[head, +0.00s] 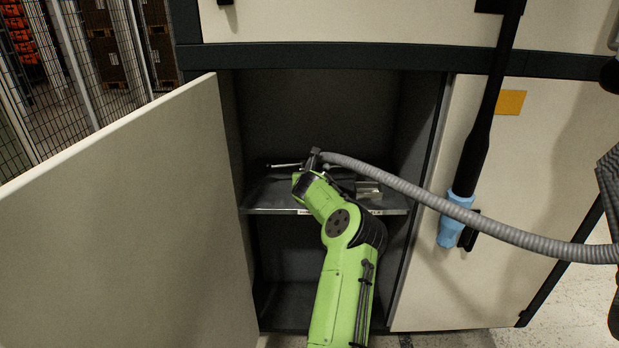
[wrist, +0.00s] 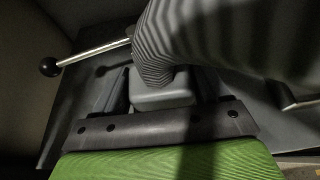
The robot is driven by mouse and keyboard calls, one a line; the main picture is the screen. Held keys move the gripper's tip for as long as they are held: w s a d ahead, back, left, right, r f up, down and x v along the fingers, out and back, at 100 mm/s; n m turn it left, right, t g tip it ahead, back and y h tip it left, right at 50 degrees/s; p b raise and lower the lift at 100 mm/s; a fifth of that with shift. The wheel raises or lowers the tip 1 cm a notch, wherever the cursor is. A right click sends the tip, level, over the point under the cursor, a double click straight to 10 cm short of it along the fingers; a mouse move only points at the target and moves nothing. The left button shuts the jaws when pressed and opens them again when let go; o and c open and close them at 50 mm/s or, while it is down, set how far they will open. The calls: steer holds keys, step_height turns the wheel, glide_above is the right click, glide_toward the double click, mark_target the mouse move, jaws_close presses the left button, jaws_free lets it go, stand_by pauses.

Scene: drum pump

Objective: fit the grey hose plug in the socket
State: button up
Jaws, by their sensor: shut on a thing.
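My gripper (head: 314,164) is inside the open cabinet, just above the shelf. In the wrist view its dark jaws (wrist: 163,82) are shut on the grey hose plug (wrist: 163,97), a pale grey block. The ribbed grey hose (head: 440,203) rises from the plug and runs out of the cabinet to the right; it also fills the upper middle of the wrist view (wrist: 215,40). The plug's far end is hidden by the hose and jaws. I cannot make out the socket or tell whether the plug touches it.
A metal lever (wrist: 93,53) with a black ball knob (wrist: 49,67) lies left of the plug. A silver metal part (head: 369,190) is on the shelf (head: 265,206) to the right. The open door (head: 120,215) is at left. A blue-ended black nozzle (head: 458,215) hangs outside right.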

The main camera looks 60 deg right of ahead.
steer(key=o, duration=1.1)
steer(key=shift+o, duration=0.2)
steer(key=p+v, duration=0.3)
steer(key=v, duration=1.2)
steer(key=shift+s+a+r, duration=0.2)
steer(key=shift+a+r, duration=0.05)
steer(key=shift+r, duration=0.05)
steer(key=shift+f, duration=0.1)
